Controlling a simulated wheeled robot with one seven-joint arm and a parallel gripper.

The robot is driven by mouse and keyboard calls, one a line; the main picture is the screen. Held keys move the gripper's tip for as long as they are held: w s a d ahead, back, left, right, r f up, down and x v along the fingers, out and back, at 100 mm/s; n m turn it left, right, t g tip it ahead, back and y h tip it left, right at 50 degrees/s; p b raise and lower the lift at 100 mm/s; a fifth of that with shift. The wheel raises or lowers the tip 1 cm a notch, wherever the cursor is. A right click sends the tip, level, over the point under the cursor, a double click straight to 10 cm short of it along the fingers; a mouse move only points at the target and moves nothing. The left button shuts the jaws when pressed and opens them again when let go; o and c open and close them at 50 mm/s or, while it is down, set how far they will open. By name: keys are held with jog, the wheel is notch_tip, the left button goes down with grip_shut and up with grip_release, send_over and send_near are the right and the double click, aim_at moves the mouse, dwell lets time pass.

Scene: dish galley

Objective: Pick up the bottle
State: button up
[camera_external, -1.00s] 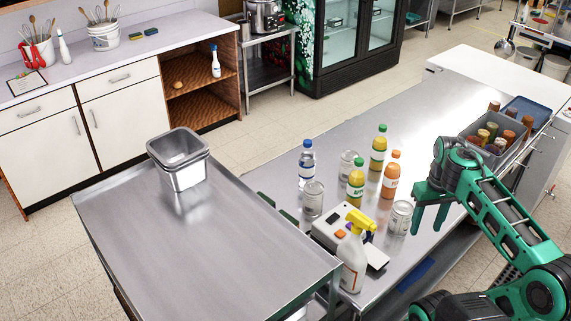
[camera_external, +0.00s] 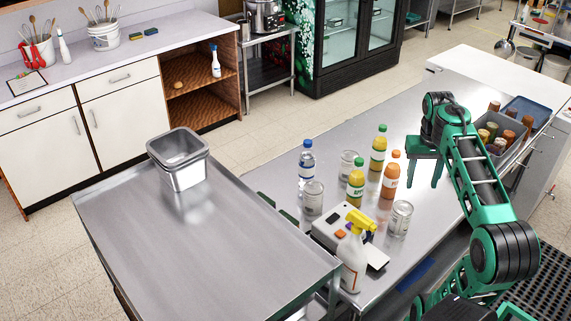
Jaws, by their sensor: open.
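Several bottles stand upright on the steel counter, and the task does not say which one is meant. They are a clear water bottle (camera_external: 306,170) with a blue cap, a back yellow bottle (camera_external: 378,150) and a front yellow bottle (camera_external: 355,187) with green caps, and an orange bottle (camera_external: 390,178). A white spray bottle (camera_external: 352,262) with a yellow head stands at the counter's near end. My gripper (camera_external: 423,184) is open and empty, fingers pointing down, to the right of the orange bottle and apart from it.
A white device (camera_external: 330,228) sits beside the spray bottle. A grey bin (camera_external: 470,129) of jars is behind my arm. The left steel table (camera_external: 190,255) holds metal pans (camera_external: 185,178).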

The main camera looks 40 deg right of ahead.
jog(key=w+d+f+m+t, duration=0.1)
jog(key=w+d+f+m, duration=0.15)
jog(key=w, duration=0.35)
jog(key=w+d+f+m+t, duration=0.1)
jog(key=w+d+f+m, duration=0.1)
jog(key=w+d+f, duration=0.3)
notch_tip(320, 180, up, 3)
jog(key=m+t+y, duration=0.8)
jog(key=m+t, duration=0.1)
jog(key=m, duration=0.2)
send_over(363, 173)
jog(key=s, duration=0.2)
notch_tip(363, 173, up, 8)
jog(key=s+d+f+m+t+y, duration=0.1)
jog(key=s+d+m+t+y, duration=0.15)
jog(key=m+t, duration=0.2)
notch_tip(363, 173, down, 18)
jog(key=shift+m, duration=0.4)
jog(key=x, duration=0.5)
jog(key=shift+w+r, duration=0.15)
jog(key=shift+r, duration=0.05)
jog(key=x, duration=0.5)
jog(key=shift+w+f, duration=0.1)
jog(key=shift+w, duration=0.4)
